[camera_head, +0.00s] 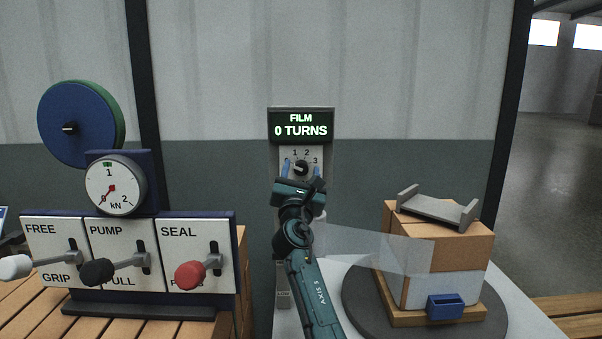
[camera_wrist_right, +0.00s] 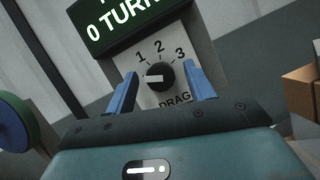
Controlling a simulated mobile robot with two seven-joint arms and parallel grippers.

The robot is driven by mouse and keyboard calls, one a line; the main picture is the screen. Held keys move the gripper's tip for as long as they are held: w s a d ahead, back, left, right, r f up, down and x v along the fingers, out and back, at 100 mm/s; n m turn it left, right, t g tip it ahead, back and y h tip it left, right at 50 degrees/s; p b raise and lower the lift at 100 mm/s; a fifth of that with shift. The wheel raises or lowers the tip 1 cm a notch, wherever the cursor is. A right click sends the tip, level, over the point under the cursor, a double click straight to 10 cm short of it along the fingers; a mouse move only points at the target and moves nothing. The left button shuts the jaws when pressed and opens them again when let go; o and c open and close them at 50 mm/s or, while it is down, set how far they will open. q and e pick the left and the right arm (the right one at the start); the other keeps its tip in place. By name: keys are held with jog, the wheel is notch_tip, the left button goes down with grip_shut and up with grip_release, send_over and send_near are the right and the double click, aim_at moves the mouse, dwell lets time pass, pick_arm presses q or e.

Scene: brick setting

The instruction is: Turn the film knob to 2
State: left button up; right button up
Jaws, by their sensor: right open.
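The film knob (camera_head: 301,169) is a round black dial on a white plate with marks 1, 2 and 3, below a display (camera_head: 301,125) reading "FILM 0 TURNS". In the right wrist view, the knob (camera_wrist_right: 161,75) has a white pointer that points left, a little below the 1 mark. The word DRAG shows on the plate under it. My right gripper (camera_wrist_right: 161,90) is open, with one blue finger on each side of the knob; gaps show between fingers and knob. In the head view, my right gripper (camera_head: 301,178) covers the lower part of the plate. My left gripper is not in view.
A panel with FREE, PUMP and SEAL levers (camera_head: 128,253) and a gauge (camera_head: 115,185) stands at left. At right, a turntable (camera_head: 360,311) carries cardboard boxes (camera_head: 455,250) with a grey bracket (camera_head: 437,208) on top. Clear film (camera_head: 370,248) stretches toward the boxes.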

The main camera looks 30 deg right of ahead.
jog(key=shift+d, duration=0.1)
jog(key=shift+c, duration=0.3)
jog(key=c, duration=0.9)
